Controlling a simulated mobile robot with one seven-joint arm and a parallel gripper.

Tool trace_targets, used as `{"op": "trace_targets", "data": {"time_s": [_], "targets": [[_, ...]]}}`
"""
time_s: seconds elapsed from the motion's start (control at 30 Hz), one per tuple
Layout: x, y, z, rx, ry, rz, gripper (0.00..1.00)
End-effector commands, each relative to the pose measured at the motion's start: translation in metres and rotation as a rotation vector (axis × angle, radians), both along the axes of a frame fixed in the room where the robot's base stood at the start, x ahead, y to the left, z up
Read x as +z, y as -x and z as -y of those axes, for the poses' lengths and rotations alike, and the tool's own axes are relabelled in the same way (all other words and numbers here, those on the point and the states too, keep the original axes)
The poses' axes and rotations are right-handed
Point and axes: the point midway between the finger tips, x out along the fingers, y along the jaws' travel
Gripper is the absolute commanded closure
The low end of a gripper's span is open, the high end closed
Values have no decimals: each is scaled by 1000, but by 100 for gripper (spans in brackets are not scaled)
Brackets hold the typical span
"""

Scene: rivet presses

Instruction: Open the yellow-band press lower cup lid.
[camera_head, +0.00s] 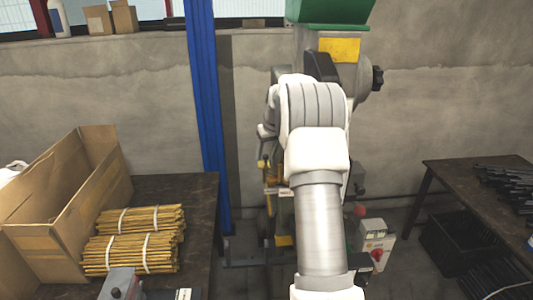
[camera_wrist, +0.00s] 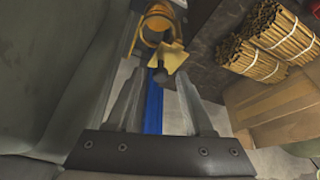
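The press (camera_head: 340,49) stands against the wall in the head view, with a green top and a yellow plate. My arm covers most of its middle. A yellow rounded part (camera_wrist: 156,24), which may be the lower cup, shows at the top of the wrist view. A yellow angled piece (camera_wrist: 169,54) lies just below it, with a small dark knob (camera_wrist: 159,76) beneath. I cannot tell which part is the lid. My gripper (camera_wrist: 160,82) is open, with its fingers apart on either side of the knob in the picture. Contact cannot be told. The gripper is hidden in the head view.
A dark table (camera_head: 200,192) at left holds an open cardboard box (camera_head: 40,237) and tied bundles of yellow-brown rods (camera_head: 135,240). A blue post (camera_head: 207,100) stands left of the press. A control box with a red button (camera_head: 375,243) stands low at right, before another table (camera_head: 450,180).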

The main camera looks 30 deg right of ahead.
Motion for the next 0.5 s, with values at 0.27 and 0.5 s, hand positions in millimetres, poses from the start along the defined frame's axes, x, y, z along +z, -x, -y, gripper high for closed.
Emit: {"op": "trace_targets", "data": {"time_s": [0.27,0.5], "targets": [[11,4,0,0,1,3,48],[58,23,-2,-1,3,6,48]]}}
